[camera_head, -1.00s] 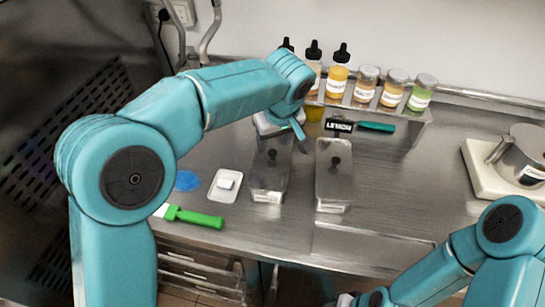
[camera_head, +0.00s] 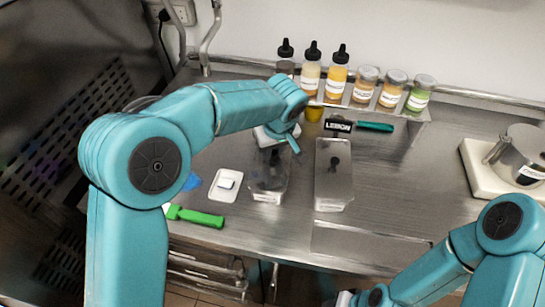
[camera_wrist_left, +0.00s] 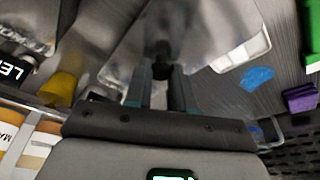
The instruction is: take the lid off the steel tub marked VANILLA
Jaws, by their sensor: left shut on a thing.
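Two narrow steel tubs stand side by side on the steel counter in the head view. The left tub (camera_head: 267,196) has a small front label I cannot read; a LEMON sign (camera_head: 338,125) stands behind the right tub (camera_head: 333,205). My left gripper (camera_head: 291,143) is over the left tub's back part. In the left wrist view, its fingers (camera_wrist_left: 163,88) are shut on a dark knob (camera_wrist_left: 163,62) of a steel lid (camera_wrist_left: 200,28). I cannot tell whether the lid is clear of the rim. The right arm shows at lower right, its fingers out of view.
A shelf at the back holds dropper bottles (camera_head: 310,72) and jars (camera_head: 391,90). A white dish (camera_head: 225,186) and green-handled scraper (camera_head: 198,217) lie left of the tubs. A white block with a steel pot (camera_head: 522,160) is far right. Counter right of the tubs is free.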

